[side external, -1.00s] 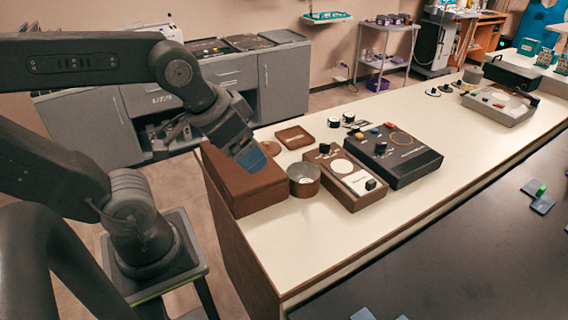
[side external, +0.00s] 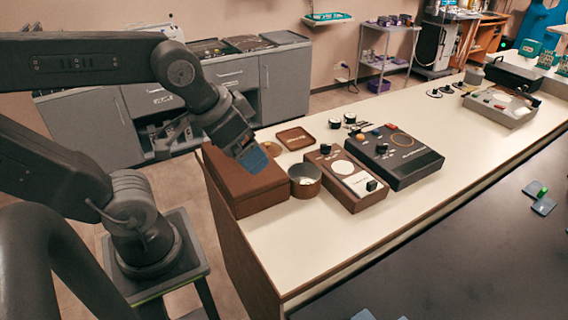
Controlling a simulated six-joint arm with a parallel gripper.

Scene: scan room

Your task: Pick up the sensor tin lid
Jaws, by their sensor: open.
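A round open tin (side external: 305,182) with pale contents stands on the cream counter, right of a large brown box (side external: 238,192). A small round tan disc (side external: 272,149), which looks like the tin's lid, lies flat behind it, partly hidden by my gripper. My gripper (side external: 254,160) points down, its blue fingertips over the back right part of the brown box, close to the disc and left of the tin. It is open and seems empty. I cannot tell the exact gap between the fingertips and the disc or box.
A shallow square brown tray (side external: 295,138) lies behind the tin. A brown device (side external: 345,178) and a black device (side external: 396,157) stand to the right. Small black knobs (side external: 335,123) sit farther back. The cream counter (side external: 290,235) is clear in front.

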